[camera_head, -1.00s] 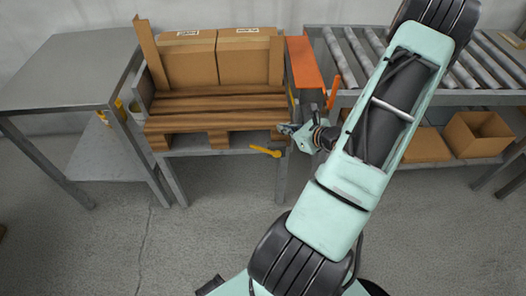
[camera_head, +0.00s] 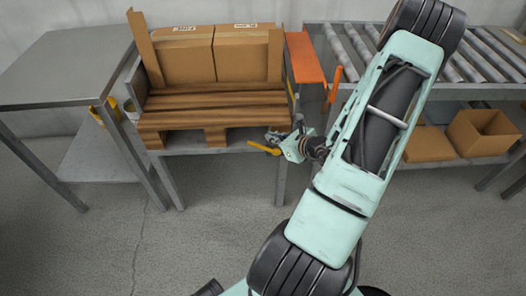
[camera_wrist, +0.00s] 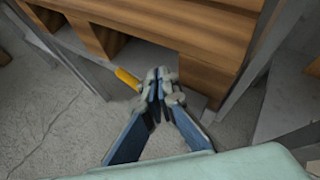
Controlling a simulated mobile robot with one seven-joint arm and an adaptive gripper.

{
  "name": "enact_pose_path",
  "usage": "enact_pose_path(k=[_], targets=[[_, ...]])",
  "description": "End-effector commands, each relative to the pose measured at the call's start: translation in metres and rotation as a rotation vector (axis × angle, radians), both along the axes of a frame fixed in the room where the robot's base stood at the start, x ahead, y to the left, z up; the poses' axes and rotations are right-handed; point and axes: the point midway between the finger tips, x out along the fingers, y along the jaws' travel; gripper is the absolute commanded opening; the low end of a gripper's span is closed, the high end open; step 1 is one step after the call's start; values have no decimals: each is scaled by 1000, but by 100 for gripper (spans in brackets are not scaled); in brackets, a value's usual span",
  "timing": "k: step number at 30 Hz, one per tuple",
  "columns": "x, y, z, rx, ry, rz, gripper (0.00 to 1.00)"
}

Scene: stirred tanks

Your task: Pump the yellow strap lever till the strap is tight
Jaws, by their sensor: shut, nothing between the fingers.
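The yellow lever (camera_head: 263,149) sticks out to the left below the right front corner of the pallet in the head view. In the wrist view its yellow end (camera_wrist: 126,77) shows just left of the fingertips, and the rest of it is hidden behind them. My gripper (camera_head: 272,136) is shut and empty beside the lever, close above its right part in the head view. It shows also in the wrist view (camera_wrist: 158,82). I cannot tell whether the fingers touch the lever. The strap itself cannot be made out.
A wooden pallet (camera_head: 215,103) with two cardboard boxes (camera_head: 187,57) and upright boards stands on a metal stand. A grey table (camera_head: 65,65) is at the left. An orange plate (camera_head: 304,57) and a roller conveyor (camera_head: 349,48) are at the right. The floor in front is clear.

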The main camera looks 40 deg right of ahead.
Motion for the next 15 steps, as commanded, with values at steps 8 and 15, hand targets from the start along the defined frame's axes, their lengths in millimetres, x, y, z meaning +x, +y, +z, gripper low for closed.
enact_pose_path(k=[8,15], targets=[[5,8,-16,-1,-1,1,0],[5,9,-16,-1,0,-1,0]])
